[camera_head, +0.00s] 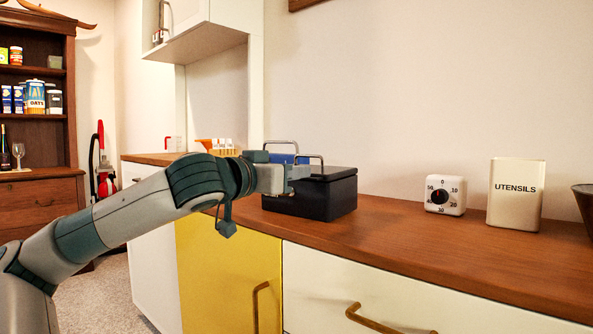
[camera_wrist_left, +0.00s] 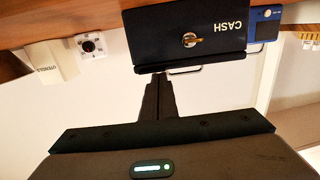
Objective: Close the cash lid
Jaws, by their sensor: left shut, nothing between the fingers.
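The black cash box (camera_head: 335,198) sits on the wooden counter. In the left wrist view, which is upside down, its front (camera_wrist_left: 170,38) shows the word CASH and a brass-coloured key (camera_wrist_left: 190,40). Its lid (camera_head: 338,172) looks down or almost down; a small gap cannot be ruled out. A thin metal handle shows at the lid. My left gripper (camera_head: 302,172) is at the near left of the lid, covering part of it. In the left wrist view its fingers (camera_wrist_left: 158,78) are together and empty, tips close to the lid edge; contact is unclear. My right gripper is out of view.
A blue box (camera_wrist_left: 262,28) with a metal handle stands beside the cash box. A white timer (camera_head: 445,195) and a UTENSILS canister (camera_head: 516,194) stand to the right, with a dark bowl at the edge. The counter (camera_head: 400,222) is clear in front of the timer.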

